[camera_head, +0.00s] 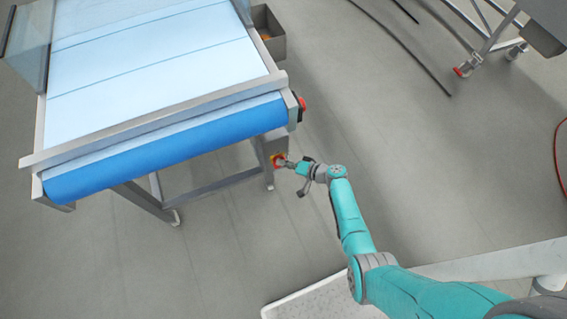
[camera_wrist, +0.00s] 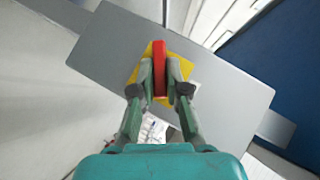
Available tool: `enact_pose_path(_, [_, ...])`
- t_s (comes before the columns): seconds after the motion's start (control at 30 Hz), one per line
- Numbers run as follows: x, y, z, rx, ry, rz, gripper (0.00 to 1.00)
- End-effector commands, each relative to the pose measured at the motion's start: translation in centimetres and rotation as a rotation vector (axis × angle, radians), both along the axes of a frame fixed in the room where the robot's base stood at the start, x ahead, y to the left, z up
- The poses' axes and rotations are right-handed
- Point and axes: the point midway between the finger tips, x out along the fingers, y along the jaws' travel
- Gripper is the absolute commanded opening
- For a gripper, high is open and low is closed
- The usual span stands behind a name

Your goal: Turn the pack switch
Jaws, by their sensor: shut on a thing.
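The pack switch (camera_wrist: 158,52) is a red handle on a yellow plate, fixed to a grey box (camera_wrist: 225,88) in the wrist view. My gripper (camera_wrist: 160,85) has one finger on each side of the red handle and is shut on it. The handle stands close to upright in the wrist view, while the yellow plate and the box look tilted. In the head view my gripper (camera_head: 283,162) reaches the small red and yellow switch (camera_head: 278,158) under the conveyor's near right corner.
The conveyor (camera_head: 150,85) with its blue front roller (camera_head: 165,152) stands above and left of the switch. A red button (camera_head: 301,103) sits on its corner. A grey bin (camera_head: 268,35) hangs at its right side. The floor to the right is mostly clear, with a dark hose (camera_head: 400,45) farther back.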

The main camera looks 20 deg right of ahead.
Motion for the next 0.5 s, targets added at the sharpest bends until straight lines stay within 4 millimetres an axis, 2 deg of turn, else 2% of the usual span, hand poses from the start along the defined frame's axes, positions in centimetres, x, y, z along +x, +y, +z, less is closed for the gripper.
enact_pose_path(0.43, [-0.05,-0.03,-0.10,0.012,0.002,-0.001,0.00])
enact_pose_path(0.47, [-0.05,-0.03,-0.10,0.012,0.002,-0.001,0.18])
enact_pose_path(0.5, [-0.05,-0.03,-0.10,0.012,0.002,-0.001,0.28])
